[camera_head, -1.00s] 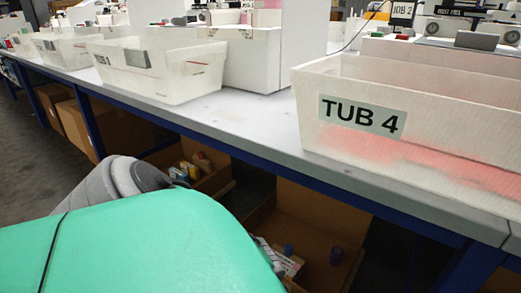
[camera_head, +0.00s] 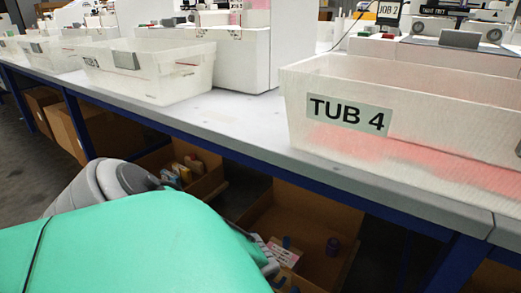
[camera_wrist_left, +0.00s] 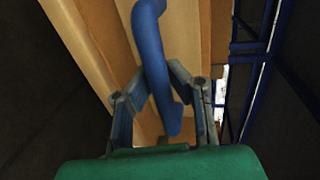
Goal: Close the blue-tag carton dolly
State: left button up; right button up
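Open cardboard cartons (camera_head: 309,207) stand under the bench in the head view. I cannot make out a blue tag on any of them. My left arm hides part of the nearest cartons. In the left wrist view, a bent blue bar (camera_wrist_left: 150,45) runs down in front of a cardboard wall (camera_wrist_left: 104,40). The two fingers of my left gripper (camera_wrist_left: 157,76) lie on either side of this bar. I cannot tell whether they press on it. In the head view only a grey edge of the left gripper (camera_head: 263,252) shows past my green arm cover. My right gripper is out of view.
The bench edge (camera_head: 240,143) and its blue frame run above the cartons. A white tub marked TUB 4 (camera_head: 300,133) and another white tub (camera_head: 150,83) stand on the bench. More cartons (camera_head: 83,130) are at the left. Blue frame rails (camera_wrist_left: 248,100) are right in the wrist view.

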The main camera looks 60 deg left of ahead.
pick_arm(q)
jog(key=o, duration=0.3)
jog(key=v, duration=1.2)
jog(key=shift+f, duration=0.15)
